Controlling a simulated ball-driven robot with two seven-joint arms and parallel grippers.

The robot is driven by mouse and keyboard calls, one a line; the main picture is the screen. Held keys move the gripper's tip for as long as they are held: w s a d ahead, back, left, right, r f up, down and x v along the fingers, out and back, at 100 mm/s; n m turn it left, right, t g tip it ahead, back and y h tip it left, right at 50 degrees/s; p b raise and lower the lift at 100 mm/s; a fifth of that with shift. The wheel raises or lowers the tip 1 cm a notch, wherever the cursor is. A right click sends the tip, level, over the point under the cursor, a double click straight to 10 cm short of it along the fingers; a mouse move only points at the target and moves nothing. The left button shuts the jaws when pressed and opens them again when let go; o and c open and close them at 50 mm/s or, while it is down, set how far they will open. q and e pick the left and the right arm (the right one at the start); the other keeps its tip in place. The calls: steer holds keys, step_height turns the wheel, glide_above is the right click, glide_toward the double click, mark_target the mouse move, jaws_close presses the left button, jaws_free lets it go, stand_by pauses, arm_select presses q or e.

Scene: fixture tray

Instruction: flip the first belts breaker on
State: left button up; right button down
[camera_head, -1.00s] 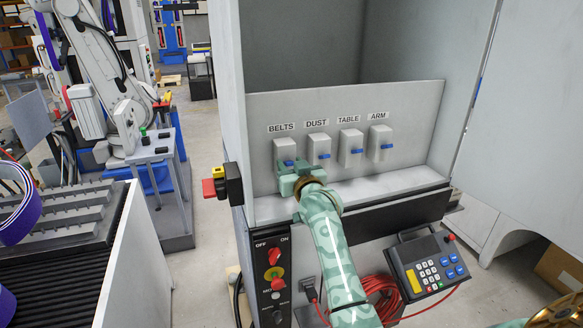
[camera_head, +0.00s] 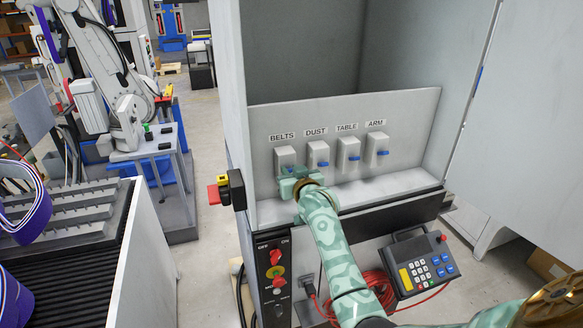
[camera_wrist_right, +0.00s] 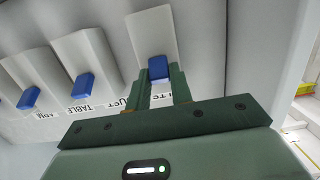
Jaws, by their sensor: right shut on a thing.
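The belts breaker (camera_head: 285,155) is the leftmost of the breakers on the grey panel (camera_head: 395,110), under the BELTS label. Its small blue lever (camera_head: 290,168) shows just above my right gripper (camera_head: 295,178), which partly hides the lower part of the breaker. In the right wrist view, which sees the panel upside down, the blue lever (camera_wrist_right: 158,67) sits between the two green fingers of my right gripper (camera_wrist_right: 160,80). The fingers are shut on it. My left gripper is not in view.
The dust (camera_head: 317,152), table (camera_head: 347,150) and arm (camera_head: 376,148) breakers stand close by to the right. A ledge runs below them. A red emergency button (camera_head: 214,194) juts out at the left edge. A keypad box (camera_head: 424,262) and red cable (camera_head: 375,284) are lower down.

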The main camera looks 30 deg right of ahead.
steer(key=c, duration=1.2)
jaws_free()
steer(key=shift+c, duration=0.2)
steer(key=shift+s, duration=0.1)
steer(key=v, duration=1.6)
steer(key=shift+a, duration=0.15)
steer(key=shift+r, duration=0.1)
